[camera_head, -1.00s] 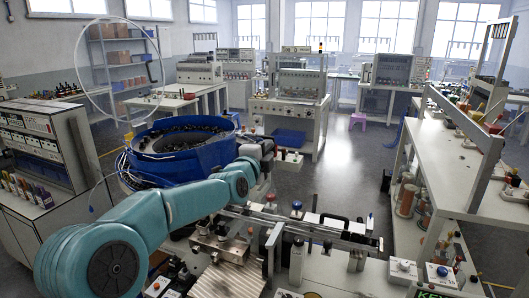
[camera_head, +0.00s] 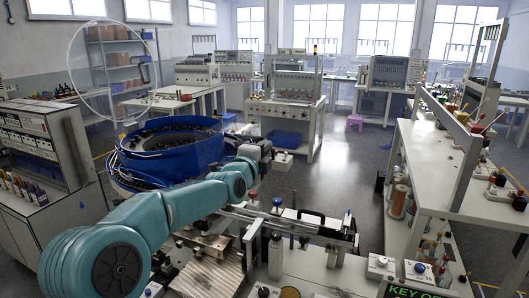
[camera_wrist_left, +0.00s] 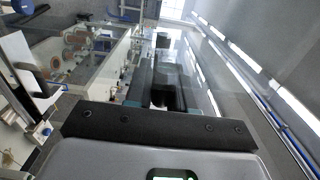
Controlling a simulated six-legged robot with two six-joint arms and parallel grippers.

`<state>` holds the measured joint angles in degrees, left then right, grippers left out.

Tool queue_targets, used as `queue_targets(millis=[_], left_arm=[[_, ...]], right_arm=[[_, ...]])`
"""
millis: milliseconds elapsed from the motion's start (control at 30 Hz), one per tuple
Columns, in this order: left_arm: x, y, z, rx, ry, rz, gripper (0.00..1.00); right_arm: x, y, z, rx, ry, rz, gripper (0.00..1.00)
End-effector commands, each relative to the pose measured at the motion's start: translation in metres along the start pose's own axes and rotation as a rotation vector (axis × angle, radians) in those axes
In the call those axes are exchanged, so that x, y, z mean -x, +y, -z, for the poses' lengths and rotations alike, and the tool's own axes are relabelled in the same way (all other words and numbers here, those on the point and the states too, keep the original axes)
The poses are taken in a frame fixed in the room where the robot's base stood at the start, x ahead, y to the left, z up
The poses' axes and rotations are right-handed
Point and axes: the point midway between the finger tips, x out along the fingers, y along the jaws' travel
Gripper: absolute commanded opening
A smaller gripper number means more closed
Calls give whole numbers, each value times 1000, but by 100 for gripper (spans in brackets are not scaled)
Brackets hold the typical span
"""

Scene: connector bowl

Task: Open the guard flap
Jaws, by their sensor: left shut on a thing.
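I cannot tell for sure which part is the guard flap. A clear round panel (camera_head: 68,72) with a pale rim stands upright behind the blue feeder bowl (camera_head: 165,165), in the head view. My left arm reaches from the lower left past the bowl's right side. My left gripper (camera_head: 268,153) is there, apart from the round panel. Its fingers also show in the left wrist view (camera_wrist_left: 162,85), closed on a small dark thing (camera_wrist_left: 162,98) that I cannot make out. My right gripper is not in view.
A metal track (camera_head: 285,220) with a black bracket (camera_head: 320,217) runs right of my arm. A white cabinet (camera_head: 45,170) stands at left and a white bench (camera_head: 440,165) at right. Open floor (camera_head: 345,155) lies beyond the track.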

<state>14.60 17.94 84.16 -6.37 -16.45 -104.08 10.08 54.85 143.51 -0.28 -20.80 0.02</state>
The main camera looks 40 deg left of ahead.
Motion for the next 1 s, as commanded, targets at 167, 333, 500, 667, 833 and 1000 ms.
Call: queue_targets(millis=[167,333,500,667,833,1000], left_arm=[[0,-8,-2,-2,-2,18,0],[1,-8,-3,-3,-2,18,0],[1,-8,-2,-3,-2,17,0],[1,-6,-1,-1,-2,13,44],[0,-3,0,0,-1,8,44],[12,-1,1,-1,0,7,44]], right_arm=[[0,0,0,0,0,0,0],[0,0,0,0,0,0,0],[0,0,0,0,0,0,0],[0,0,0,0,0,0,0],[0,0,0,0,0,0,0],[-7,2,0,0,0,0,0]])
